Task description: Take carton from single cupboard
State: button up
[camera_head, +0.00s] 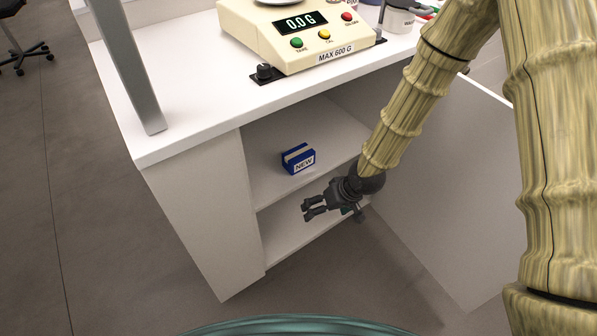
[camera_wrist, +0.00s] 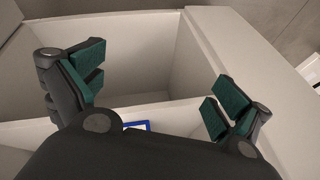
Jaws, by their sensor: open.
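The carton (camera_head: 298,159) is a small blue and white box with a "NEW" label. It sits on the upper shelf of the open cupboard (camera_head: 275,140) under the counter. My gripper (camera_head: 308,209) is open and empty, in front of the cupboard, lower in the picture than the carton and a little to its right. The wrist view shows the two fingers with green pads (camera_wrist: 158,90) spread wide. A blue-edged piece, apparently the carton (camera_wrist: 137,125), shows there between the fingers, mostly hidden by the gripper body.
The cupboard door (camera_head: 440,190) stands open on the right. A scale (camera_head: 300,35) reading 0.0 G and a white container (camera_head: 397,18) stand on the counter (camera_head: 190,90). A grey post (camera_head: 128,65) rises at the counter's left. The lower shelf (camera_head: 290,232) looks empty where visible.

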jog(key=w+a+r+n+t+b, duration=0.1)
jog(key=w+a+r+n+b, duration=0.15)
jog(key=w+b, duration=0.5)
jog(key=t+b, duration=0.2)
send_near(301, 154)
jog(key=w, duration=0.1)
jog(key=shift+n+h, duration=0.3)
jog(key=shift+n, duration=0.05)
jog(key=x, duration=0.2)
jog(key=b+x, duration=0.1)
jog(key=x, duration=0.1)
jog(key=b+x, duration=0.1)
jog(key=x, duration=0.1)
jog(key=shift+s+a+f, duration=0.15)
jog(key=shift+a+f, duration=0.1)
jog(key=shift+a, duration=0.05)
jog(key=b+x, duration=0.1)
jog(key=x, duration=0.1)
jog(key=b+x, duration=0.1)
jog(key=shift+a+f, duration=0.25)
jog(key=shift+f, duration=0.2)
jog(key=shift+w+a+f+b, duration=0.2)
jog(key=shift+w+f+b, duration=0.1)
jog(key=shift+f, duration=0.15)
jog(key=c, duration=0.8)
